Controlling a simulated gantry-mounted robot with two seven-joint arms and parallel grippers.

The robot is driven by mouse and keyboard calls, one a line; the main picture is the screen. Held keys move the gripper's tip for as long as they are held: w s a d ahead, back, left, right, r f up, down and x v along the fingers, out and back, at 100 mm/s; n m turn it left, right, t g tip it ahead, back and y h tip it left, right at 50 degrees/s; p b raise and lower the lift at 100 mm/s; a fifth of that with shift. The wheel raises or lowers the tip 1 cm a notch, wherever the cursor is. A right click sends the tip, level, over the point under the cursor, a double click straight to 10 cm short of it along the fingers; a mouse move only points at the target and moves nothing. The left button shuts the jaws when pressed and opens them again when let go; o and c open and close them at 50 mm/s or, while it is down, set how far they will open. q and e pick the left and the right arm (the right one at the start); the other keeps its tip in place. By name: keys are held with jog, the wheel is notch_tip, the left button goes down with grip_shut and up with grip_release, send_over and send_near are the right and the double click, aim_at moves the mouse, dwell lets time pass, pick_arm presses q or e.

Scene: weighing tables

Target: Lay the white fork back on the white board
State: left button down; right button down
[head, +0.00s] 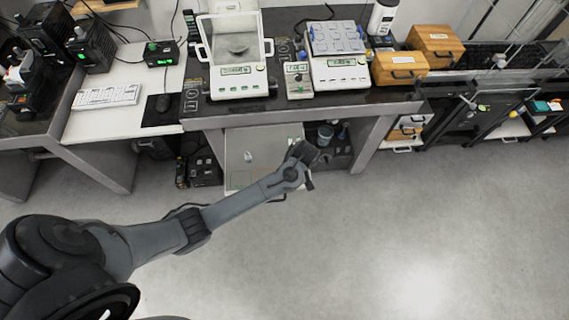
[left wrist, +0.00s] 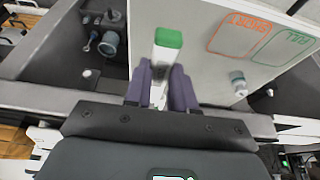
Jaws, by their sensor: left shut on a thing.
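My left gripper (head: 312,157) is over the right part of the white board (head: 265,142), low beneath the weighing table. In the left wrist view its purple fingers (left wrist: 162,88) are shut on a slim white piece with a green end, which I take to be the white fork (left wrist: 165,57). Its far end points up the picture, over the white board (left wrist: 200,75). The fork's tines cannot be made out. In the head view the gripper hides most of the fork. My right gripper is not in view.
A small capped vial (left wrist: 238,83) stands on the board, beside orange (left wrist: 236,35) and green (left wrist: 285,45) marked outlines. Dark equipment (left wrist: 108,43) lies left of the board. The weighing table (head: 290,108) with balances overhangs behind. The floor to the right is clear.

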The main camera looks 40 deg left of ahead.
pick_arm(q)
jog(key=a+f, duration=0.1)
jog(key=a, duration=0.1)
jog(key=a+f, duration=0.1)
jog(key=a, duration=0.1)
jog(key=a+f+b, duration=0.1)
jog(key=a, duration=0.1)
jog(key=shift+s+f, duration=0.1)
jog(key=shift+f, duration=0.25)
jog(key=shift+f+b, duration=0.5)
jog(key=shift+f, duration=1.45)
jog(key=shift+f, duration=0.2)
jog(key=c, duration=0.9)
grip_release()
jog(key=shift+c, duration=0.2)
jog(key=shift+r, duration=0.15)
